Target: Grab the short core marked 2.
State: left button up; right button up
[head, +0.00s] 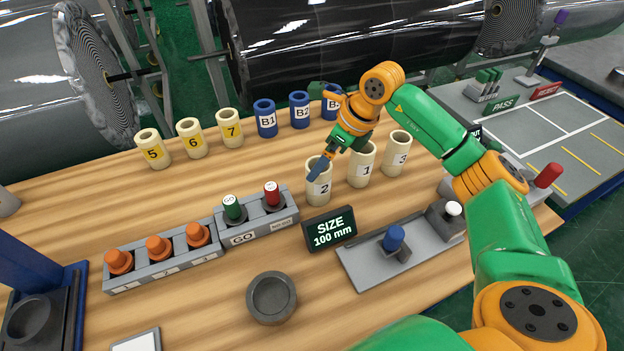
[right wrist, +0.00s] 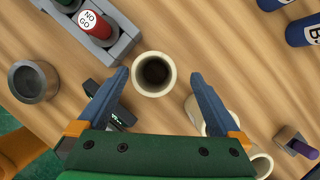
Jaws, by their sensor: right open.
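The short cream core marked 2 (head: 318,190) stands upright on the wooden table, in front of and left of the cores marked 1 (head: 361,168) and 3 (head: 397,155). My right gripper (head: 320,170) is at the top of core 2, pointing down and partly covering its rim. In the right wrist view, core 2 (right wrist: 154,91) shows from above with its open dark bore. My right gripper (right wrist: 160,76) is open, with one finger on each side of the core and a gap visible on both sides. My left gripper is not in view.
Yellow-labelled cores (head: 192,139) and blue cores (head: 266,119) stand behind. A SIZE 100 mm display (head: 330,230) stands just in front of core 2. A GO gauge rack (head: 240,236) is at its left, a grey fixture (head: 365,273) at front right, a round dark cup (head: 271,301) nearer.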

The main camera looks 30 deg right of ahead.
aim_at(314, 182)
jog(key=shift+s+d+f, duration=0.15)
jog(key=shift+f, duration=0.35)
jog(key=shift+s+d+f, duration=0.1)
jog(key=shift+s+f, duration=0.05)
jog(key=shift+f, duration=0.3)
jog(key=shift+s, duration=0.15)
jog(key=a+f+p, duration=0.1)
jog(key=w+a+f+p, duration=0.1)
jog(key=f, duration=0.1)
jog(key=shift+w+f, duration=0.1)
jog(key=shift+w, duration=0.1)
jog(key=x, duration=0.3)
jog(key=shift+d, duration=0.1)
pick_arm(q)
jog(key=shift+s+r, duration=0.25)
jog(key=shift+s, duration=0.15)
pick_arm(e)
jog(key=c, duration=1.4)
